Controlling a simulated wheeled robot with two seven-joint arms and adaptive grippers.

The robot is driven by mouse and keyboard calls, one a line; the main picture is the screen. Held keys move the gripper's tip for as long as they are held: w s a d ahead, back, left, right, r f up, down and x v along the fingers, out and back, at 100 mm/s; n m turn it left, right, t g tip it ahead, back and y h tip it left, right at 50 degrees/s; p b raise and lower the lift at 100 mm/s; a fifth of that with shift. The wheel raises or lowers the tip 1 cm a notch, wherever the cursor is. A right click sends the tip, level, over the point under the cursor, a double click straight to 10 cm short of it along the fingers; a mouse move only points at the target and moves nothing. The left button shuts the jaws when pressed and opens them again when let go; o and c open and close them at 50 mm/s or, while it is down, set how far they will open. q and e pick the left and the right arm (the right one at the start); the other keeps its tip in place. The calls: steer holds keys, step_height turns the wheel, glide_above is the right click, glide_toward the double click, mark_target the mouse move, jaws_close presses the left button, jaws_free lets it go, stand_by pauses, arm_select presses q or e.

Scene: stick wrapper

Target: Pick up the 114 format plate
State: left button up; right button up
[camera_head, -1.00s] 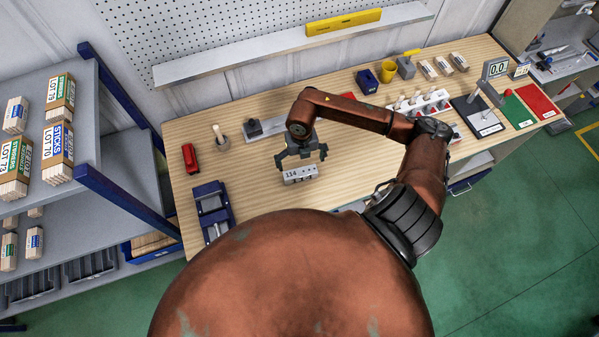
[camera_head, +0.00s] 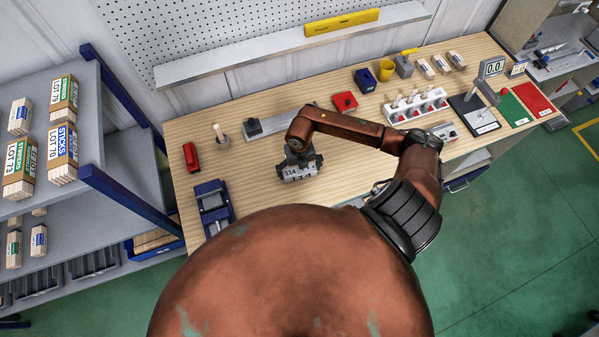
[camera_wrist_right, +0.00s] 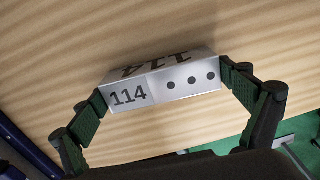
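The 114 format plate (camera_head: 299,174) is a small light-grey block on the wooden bench, marked "114". In the right wrist view the plate (camera_wrist_right: 165,83) shows the number on two faces and three dark dots. My right gripper (camera_head: 299,168) is down at the plate. In the wrist view the right gripper (camera_wrist_right: 163,82) has one dark green finger pad at each end of the plate, with almost no gap visible. I cannot tell whether the pads press on it or whether the plate is off the bench. My left gripper is not in view.
Blue holders (camera_head: 213,205) stand left of the plate, with a red object (camera_head: 191,157) behind them. A grey bar fixture (camera_head: 277,127) and a red box (camera_head: 344,102) lie behind my right arm. A white rack (camera_head: 415,107) is to the right. Bare bench surrounds the plate.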

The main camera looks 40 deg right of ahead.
steer(key=c, duration=0.8)
steer(key=shift+r, duration=0.15)
